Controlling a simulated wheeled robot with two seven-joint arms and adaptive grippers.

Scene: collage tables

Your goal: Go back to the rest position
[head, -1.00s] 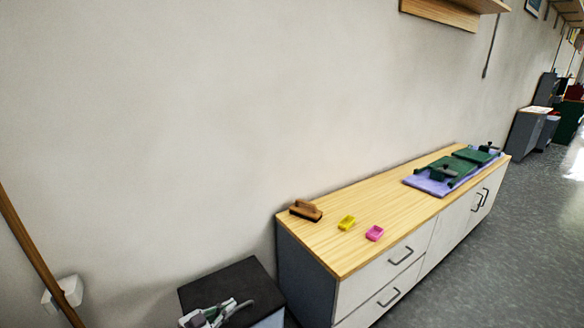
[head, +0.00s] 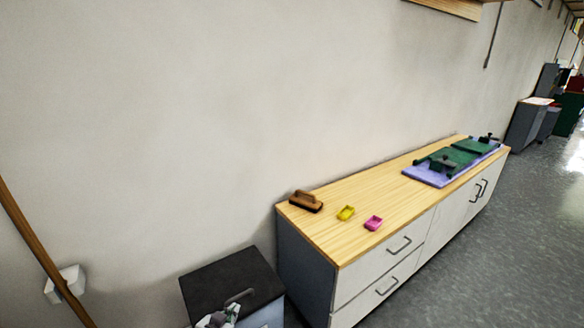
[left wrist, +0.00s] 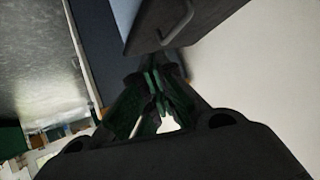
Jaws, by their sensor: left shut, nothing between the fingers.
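My left gripper (head: 218,318) shows only in part at the bottom edge of the head view, in front of the small dark-topped cabinet (head: 228,280). In the left wrist view its green and dark fingers (left wrist: 154,82) are closed together with nothing between them. My right gripper is in neither view.
A long wood-topped cabinet (head: 330,240) stands along the wall. Grey floor (head: 480,255) at right is clear.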

